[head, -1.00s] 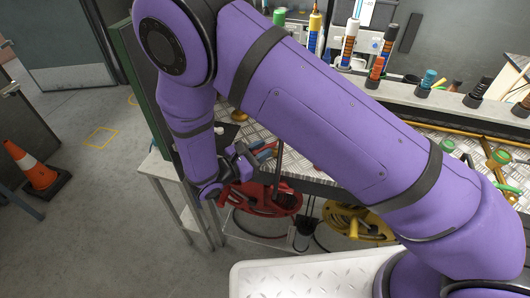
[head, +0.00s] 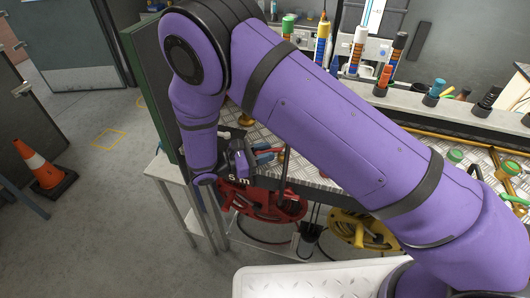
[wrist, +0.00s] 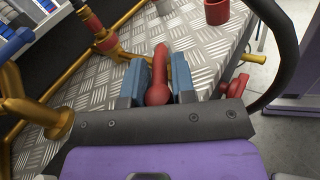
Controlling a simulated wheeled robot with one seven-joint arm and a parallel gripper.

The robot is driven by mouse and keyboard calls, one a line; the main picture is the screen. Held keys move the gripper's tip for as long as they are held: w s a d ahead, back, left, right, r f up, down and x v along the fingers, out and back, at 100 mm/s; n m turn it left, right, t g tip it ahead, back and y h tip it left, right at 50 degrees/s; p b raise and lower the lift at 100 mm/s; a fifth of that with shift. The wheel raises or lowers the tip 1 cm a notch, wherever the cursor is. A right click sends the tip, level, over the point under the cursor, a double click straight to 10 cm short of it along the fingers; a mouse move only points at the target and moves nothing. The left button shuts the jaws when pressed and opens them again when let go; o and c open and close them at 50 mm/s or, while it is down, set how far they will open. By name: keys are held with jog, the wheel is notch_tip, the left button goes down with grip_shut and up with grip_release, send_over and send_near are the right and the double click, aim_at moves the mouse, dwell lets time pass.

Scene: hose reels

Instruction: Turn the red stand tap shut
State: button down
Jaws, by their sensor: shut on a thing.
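The red tap lever (wrist: 157,80) stands between the two blue-grey fingers of my gripper (wrist: 158,82) in the wrist view. The fingers are shut on it, one on each side. Its rounded red end faces the camera, and a brass pipe (wrist: 182,66) runs beside it above the chequered metal bench top. In the head view my gripper (head: 267,154) is at the bench's left front corner, above the red hose reel (head: 262,203). The lever is too small there to make out clearly, and my arm covers part of the bench.
A red knob (wrist: 236,86) sits just right of the fingers, and a black hose (wrist: 287,50) curves past them. A brass pipe with a red collar (wrist: 92,22) stands at left. A yellow reel (head: 360,230) hangs under the bench. An orange cone (head: 44,172) stands on open floor.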

jog(key=c, duration=1.1)
grip_release()
jog(key=v, duration=1)
jog(key=shift+s+a, duration=0.15)
jog(key=shift+a, duration=0.2)
